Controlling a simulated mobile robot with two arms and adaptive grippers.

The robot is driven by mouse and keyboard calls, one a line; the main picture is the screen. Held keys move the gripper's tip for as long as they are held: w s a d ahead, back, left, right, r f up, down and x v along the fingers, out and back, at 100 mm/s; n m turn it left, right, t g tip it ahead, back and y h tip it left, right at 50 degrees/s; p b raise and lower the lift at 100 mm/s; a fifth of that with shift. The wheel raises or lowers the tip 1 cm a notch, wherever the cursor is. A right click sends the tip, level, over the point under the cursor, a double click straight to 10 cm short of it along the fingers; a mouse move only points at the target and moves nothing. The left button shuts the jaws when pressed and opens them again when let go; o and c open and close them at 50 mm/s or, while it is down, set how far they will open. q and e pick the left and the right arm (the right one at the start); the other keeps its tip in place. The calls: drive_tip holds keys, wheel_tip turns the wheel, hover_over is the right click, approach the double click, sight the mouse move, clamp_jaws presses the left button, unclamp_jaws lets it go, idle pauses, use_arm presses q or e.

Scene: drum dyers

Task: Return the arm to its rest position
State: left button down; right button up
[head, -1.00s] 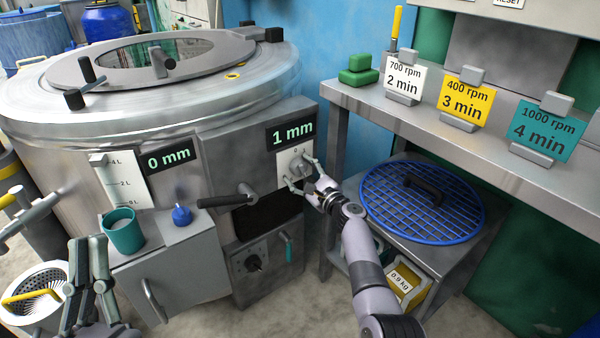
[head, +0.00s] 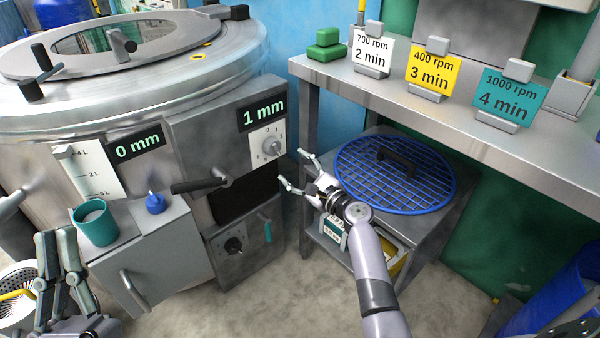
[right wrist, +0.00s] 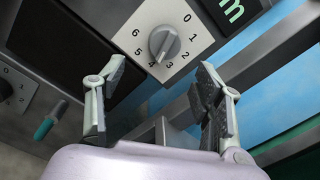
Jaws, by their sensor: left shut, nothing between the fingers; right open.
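My right gripper (head: 297,174) is open and empty in front of the drum machine's panel, below and to the right of the numbered dial (head: 272,147). The dial also shows in the right wrist view (right wrist: 165,43), beyond and between the open fingers (right wrist: 160,98), apart from them. The display (head: 263,112) above it reads 1 mm. My right arm reaches in from the bottom of the head view. My left gripper (head: 62,270) is at the lower left, in front of the grey cabinet, its fingers together and empty.
A shelf (head: 440,112) with rpm cards stands at the right. A low table below it bears a blue round grid (head: 395,175). A teal cup (head: 94,222) and blue knob (head: 155,203) are on the cabinet (head: 150,255). A black-handled lever (head: 200,185) juts from the machine.

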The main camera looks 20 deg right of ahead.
drive_tip(key=shift+v, duration=0.8)
